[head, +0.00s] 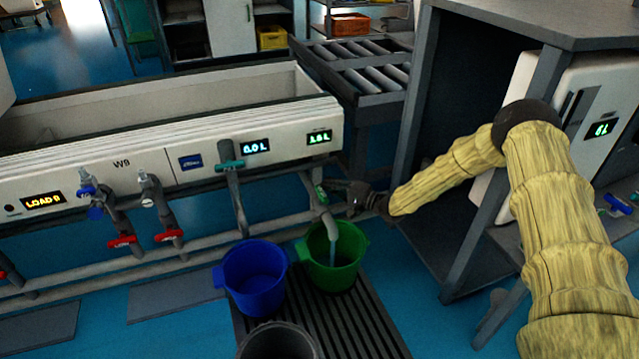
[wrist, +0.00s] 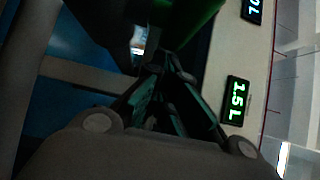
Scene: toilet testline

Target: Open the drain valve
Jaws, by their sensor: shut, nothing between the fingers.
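The drain valve has a small green handle (head: 320,194) on the pipe at the right end of the white tank unit. Its spout points down into a green bucket (head: 347,252), and a pale blue-grey stream that looks like water runs from it. My gripper (head: 335,187) is shut and empty, with its fingertips close to the right of the handle; I cannot tell whether they touch it. In the wrist view my gripper's dark fingers (wrist: 160,62) come together beside a large green part (wrist: 195,22), probably the handle. A display (wrist: 236,100) beside it reads 1.5 L.
A blue bucket (head: 255,277) and a dark grey bucket (head: 277,343) stand left of the green one, near a ribbed floor grate (head: 365,325). Another valve with a teal handle (head: 229,165) sits to the left, then red-handled valves (head: 122,241). A dark frame (head: 425,150) stands close right.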

